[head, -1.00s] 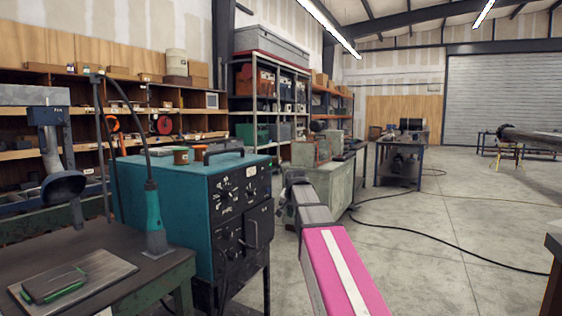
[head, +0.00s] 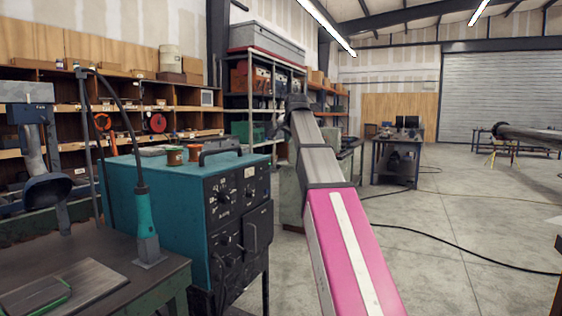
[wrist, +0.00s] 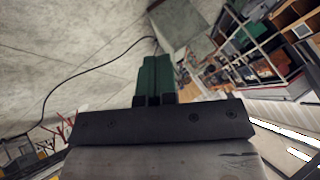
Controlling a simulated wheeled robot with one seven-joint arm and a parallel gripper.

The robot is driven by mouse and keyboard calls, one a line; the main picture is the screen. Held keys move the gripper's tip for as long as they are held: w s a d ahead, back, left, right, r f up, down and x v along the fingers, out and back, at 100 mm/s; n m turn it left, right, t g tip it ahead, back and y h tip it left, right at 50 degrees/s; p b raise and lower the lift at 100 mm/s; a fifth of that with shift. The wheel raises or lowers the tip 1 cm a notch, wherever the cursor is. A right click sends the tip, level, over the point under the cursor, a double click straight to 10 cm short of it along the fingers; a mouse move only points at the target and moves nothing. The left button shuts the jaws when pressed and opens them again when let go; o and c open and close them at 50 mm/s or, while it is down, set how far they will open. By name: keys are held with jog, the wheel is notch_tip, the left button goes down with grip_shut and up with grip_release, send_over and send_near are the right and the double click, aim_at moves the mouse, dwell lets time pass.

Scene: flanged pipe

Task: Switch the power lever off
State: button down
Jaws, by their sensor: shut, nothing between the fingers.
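A teal power machine (head: 150,200) stands on a dark stand at the left. Its black front panel (head: 238,205) faces right and carries several knobs. A curved handle-like piece (head: 253,238) shows on the lower panel; I cannot tell whether it is the power lever or which position it is in. My arm reaches up and away to the right of the machine. My gripper is at its far end, too small in the head view to make out the fingers. In the wrist view my gripper (wrist: 156,90) has its green fingers together and empty, pointing into open space, with no lever near them.
A dark workbench (head: 110,255) with a board and a green-handled tool is at the near left. Shelves (head: 265,95) stand behind. A blue table (head: 395,160) is farther off. The concrete floor (head: 460,215) at right is open, crossed by a black cable.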

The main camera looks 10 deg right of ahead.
jog(key=shift+r, duration=0.2)
jog(key=s+a+f+x, duration=0.1)
jog(key=a+x, duration=0.1)
jog(key=x, duration=1.1)
jog(key=shift+s, duration=0.25)
jog(key=shift+d+f, duration=0.1)
jog(key=shift+f, duration=0.1)
